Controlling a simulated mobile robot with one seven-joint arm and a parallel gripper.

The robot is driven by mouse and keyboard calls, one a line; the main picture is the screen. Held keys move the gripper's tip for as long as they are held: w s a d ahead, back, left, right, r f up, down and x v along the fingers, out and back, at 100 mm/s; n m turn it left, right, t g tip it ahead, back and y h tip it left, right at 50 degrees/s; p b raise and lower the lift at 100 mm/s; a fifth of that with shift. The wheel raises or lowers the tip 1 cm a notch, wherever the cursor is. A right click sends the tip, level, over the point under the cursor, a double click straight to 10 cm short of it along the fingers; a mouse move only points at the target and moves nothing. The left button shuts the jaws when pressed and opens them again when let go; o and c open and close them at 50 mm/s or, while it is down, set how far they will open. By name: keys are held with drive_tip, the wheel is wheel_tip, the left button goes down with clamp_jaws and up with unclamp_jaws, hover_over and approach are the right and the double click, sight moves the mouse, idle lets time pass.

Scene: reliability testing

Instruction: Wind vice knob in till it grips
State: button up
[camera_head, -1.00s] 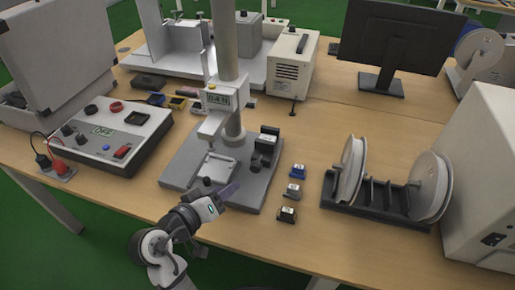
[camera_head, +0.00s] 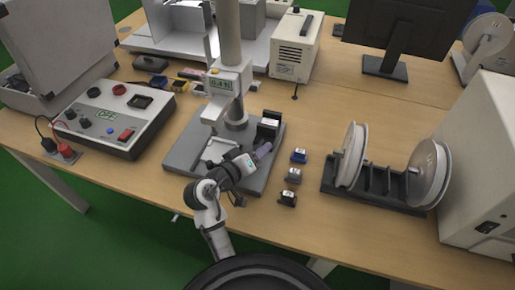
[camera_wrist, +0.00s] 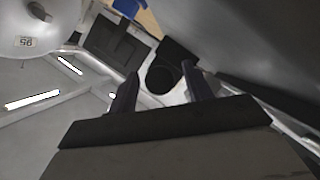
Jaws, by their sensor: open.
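In the wrist view a round black knob (camera_wrist: 160,79) on a black block (camera_wrist: 178,52) shows between the two fingers of my open gripper (camera_wrist: 160,72). I cannot tell whether the fingers touch it. In the head view my gripper (camera_head: 262,152) is over the right side of the test stand's grey base (camera_head: 178,155), just in front of the black block (camera_head: 267,130) with a white label. The gripper hides the knob there. A light frame-like fixture (camera_head: 217,148) sits on the base, left of the gripper; its front is partly hidden by my arm.
The stand's column (camera_head: 231,60) and display head (camera_head: 222,87) rise behind my gripper. Small blue, grey and black blocks (camera_head: 292,175) lie to the right, before a spool rack (camera_head: 375,190). A control box (camera_head: 115,118) stands left.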

drive_tip(key=shift+w+d+f, duration=0.1)
drive_tip(key=shift+w+d, duration=0.1)
drive_tip(key=shift+w, duration=0.1)
drive_tip(key=c, duration=1)
drive_tip(key=shift+o, duration=0.2)
drive_tip(key=shift+m, duration=0.3)
drive_tip(key=shift+m+y+b, duration=0.75)
drive_tip(key=shift+m+y, duration=0.15)
drive_tip(key=shift+m, duration=0.1)
drive_tip(key=m+y+b, duration=0.1)
drive_tip(key=m, duration=0.1)
drive_tip(key=shift+m+y, duration=0.3)
drive_tip(key=shift+y, duration=0.1)
drive_tip(key=m+t+y+b, duration=0.1)
drive_tip(key=m+y+b, duration=0.1)
drive_tip(key=m+y, duration=0.1)
drive_tip(key=shift+m, duration=0.5)
drive_tip(key=shift+b, duration=0.3)
